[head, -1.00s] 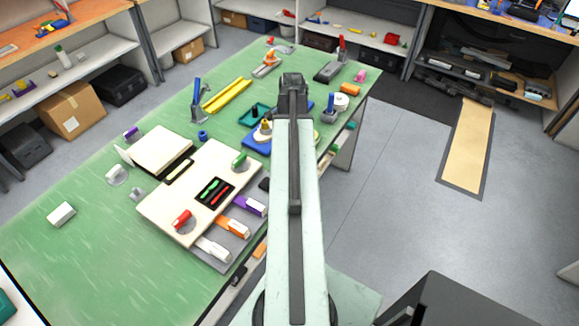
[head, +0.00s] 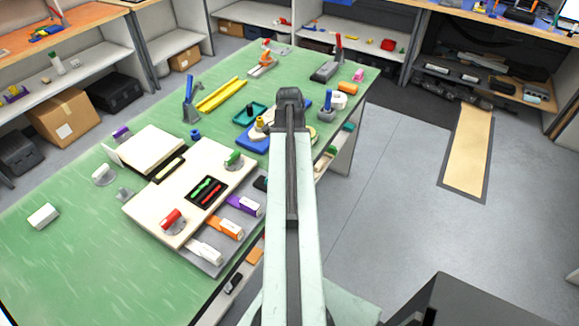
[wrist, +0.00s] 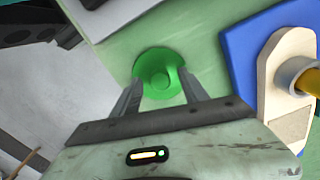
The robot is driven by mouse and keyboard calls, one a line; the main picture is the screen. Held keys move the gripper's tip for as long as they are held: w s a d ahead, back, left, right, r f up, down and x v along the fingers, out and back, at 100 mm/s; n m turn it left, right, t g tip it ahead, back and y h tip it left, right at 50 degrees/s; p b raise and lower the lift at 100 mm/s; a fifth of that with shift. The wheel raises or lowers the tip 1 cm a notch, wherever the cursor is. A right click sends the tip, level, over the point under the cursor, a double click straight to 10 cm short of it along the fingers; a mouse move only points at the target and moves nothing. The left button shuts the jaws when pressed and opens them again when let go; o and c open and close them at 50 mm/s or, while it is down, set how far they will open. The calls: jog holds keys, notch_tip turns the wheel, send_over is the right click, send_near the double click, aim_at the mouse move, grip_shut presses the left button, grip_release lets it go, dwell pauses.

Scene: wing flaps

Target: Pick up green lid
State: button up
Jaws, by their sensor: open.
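The green lid (wrist: 160,76) is a round green disc with a raised knob in its middle. In the wrist view it lies on the green table top, near the table's edge. My gripper (wrist: 162,86) is open, with one finger at each side of the lid's near part and nothing held. Whether the fingers touch the lid or hover above it, I cannot tell. In the head view my arm's end (head: 290,96) reaches over the table's right side and seems to hide the lid.
A blue base with a pale wooden piece (wrist: 285,75) and a yellow peg stands just right of the lid in the wrist view. A cream board (head: 165,190) with coloured parts lies left of my arm. Grey floor (head: 400,170) is clear right of the table.

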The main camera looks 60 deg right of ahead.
grip_shut()
jog(key=shift+r, duration=0.15)
